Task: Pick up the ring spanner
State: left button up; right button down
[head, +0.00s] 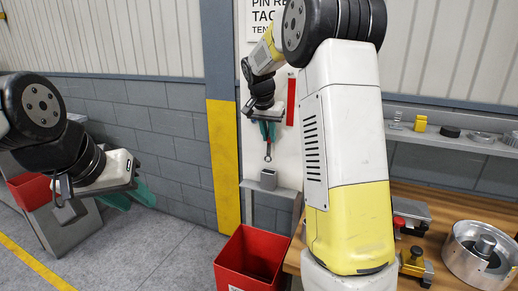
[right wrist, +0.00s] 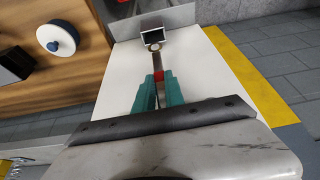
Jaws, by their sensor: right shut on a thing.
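The ring spanner (right wrist: 158,60) shows in the right wrist view as a grey bar with a red band and a ring at its far end. My right gripper (right wrist: 157,90) is shut on it, with the teal fingers on either side near the red band. In the head view the spanner (head: 268,150) hangs ring-down below my right gripper (head: 268,130), in front of the white panel. The part between the fingers is hidden. My left gripper (head: 130,196) is at the left, away from the spanner, with its teal fingers apart and empty.
A small grey box (head: 268,179) on a ledge sits just below the spanner's ring. A red bin (head: 250,262) stands on the floor below. A yellow-based post (head: 223,150) is left of the panel. The wooden bench (head: 440,205) at right carries a round metal housing (head: 480,252).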

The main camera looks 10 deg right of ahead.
jog(key=s+a, duration=0.5)
jog(key=s, duration=0.3)
jog(key=s+a, duration=0.6)
jog(key=s, duration=0.2)
jog(key=shift+s+r, duration=0.15)
jog(key=shift+r, duration=0.15)
jog(key=shift+r, duration=0.1)
